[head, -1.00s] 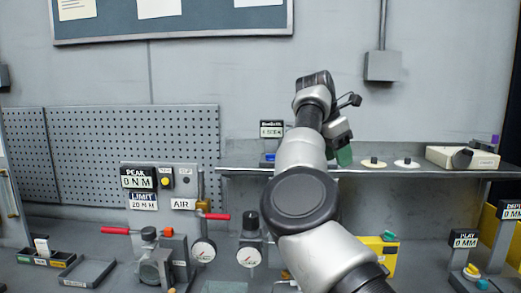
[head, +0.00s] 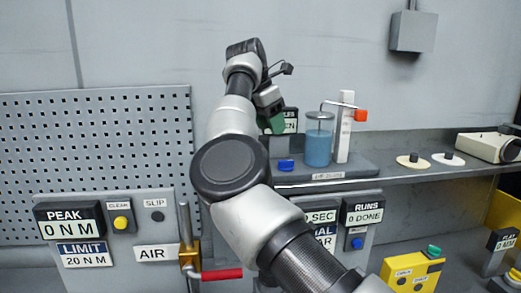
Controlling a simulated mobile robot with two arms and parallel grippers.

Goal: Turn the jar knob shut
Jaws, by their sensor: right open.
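A clear jar (head: 318,145) with blue contents stands on a grey base on the shelf. Beside it is a white upright post (head: 344,128) with a thin arm reaching over the jar and an orange piece (head: 361,115) at its right end. A small blue knob (head: 286,165) sits at the left of the base; I cannot tell which part is the jar knob. My left gripper is not in view.
The shelf (head: 400,178) runs right, with two small round discs (head: 413,160) and a beige box (head: 488,147) on it. Below are the gauge panel (head: 105,235), a red-handled brass valve (head: 190,255) and a yellow box (head: 411,272). A pegboard (head: 90,150) covers the left wall.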

